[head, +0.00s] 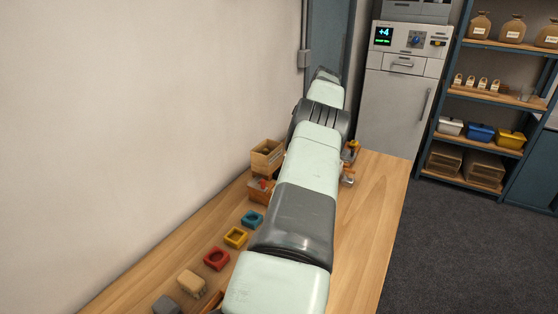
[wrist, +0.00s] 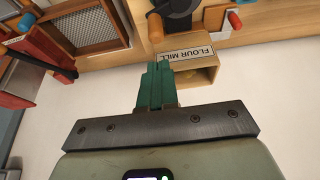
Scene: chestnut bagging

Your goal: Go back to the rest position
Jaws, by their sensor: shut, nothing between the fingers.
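My gripper (wrist: 160,68) shows in the wrist view with its two green fingers shut together and nothing between them. Past the fingertips is a wooden flour mill (wrist: 205,75) with a printed label, seen upside down. The fingers overlap the mill's open box in this view, and I cannot tell whether they touch it. In the head view my arm stretches away along the wooden bench (head: 375,215), and the gripper itself is hidden behind the arm.
A wooden box (head: 267,153) stands by the wall, left of my arm. A white cabinet (head: 397,100) stands beyond the bench. The bench's right side is clear.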

